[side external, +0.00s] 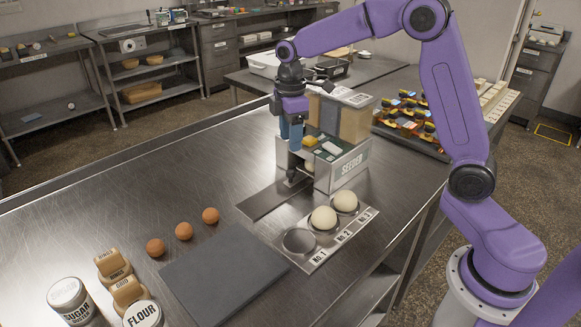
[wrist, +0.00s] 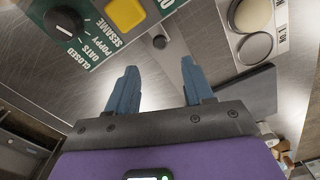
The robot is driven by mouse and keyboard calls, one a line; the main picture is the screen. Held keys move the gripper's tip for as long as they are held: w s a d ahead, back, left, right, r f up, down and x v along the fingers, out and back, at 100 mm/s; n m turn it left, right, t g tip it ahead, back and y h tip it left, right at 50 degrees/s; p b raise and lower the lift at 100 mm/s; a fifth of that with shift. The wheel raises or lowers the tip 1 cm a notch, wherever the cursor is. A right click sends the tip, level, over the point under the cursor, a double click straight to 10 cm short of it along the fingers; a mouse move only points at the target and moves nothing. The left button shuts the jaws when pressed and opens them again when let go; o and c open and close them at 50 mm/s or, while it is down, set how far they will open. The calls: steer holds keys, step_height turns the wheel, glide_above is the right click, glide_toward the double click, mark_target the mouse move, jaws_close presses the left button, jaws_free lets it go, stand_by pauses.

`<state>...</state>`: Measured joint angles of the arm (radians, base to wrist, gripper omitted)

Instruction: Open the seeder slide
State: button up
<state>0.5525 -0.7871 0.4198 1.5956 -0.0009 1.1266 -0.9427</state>
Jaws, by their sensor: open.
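The seeder (side external: 343,168) is a box on the steel bench with a clear-sided hopper behind it. The wrist view shows its green panel (wrist: 88,38) with a black dial (wrist: 63,20), a yellow button (wrist: 125,13) and the words CLOSED, OATS, POPPY and SESAME. A flat grey strip (side external: 262,203) reaches out from the seeder's front; I cannot tell whether it is the slide. My gripper (side external: 295,147) is open, blue fingers pointing down beside the seeder's left end. In the wrist view my gripper (wrist: 158,68) holds nothing.
A tray (side external: 318,258) marked No. 1 to No. 3 holds two pale dough balls, with No. 1 empty. A dark mat (side external: 222,278), three brown eggs (side external: 184,231) and flour and sugar containers (side external: 143,314) stand nearer.

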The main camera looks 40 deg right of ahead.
mark_target(290, 171)
step_height(290, 171, down, 10)
steer(key=shift+r, duration=0.25)
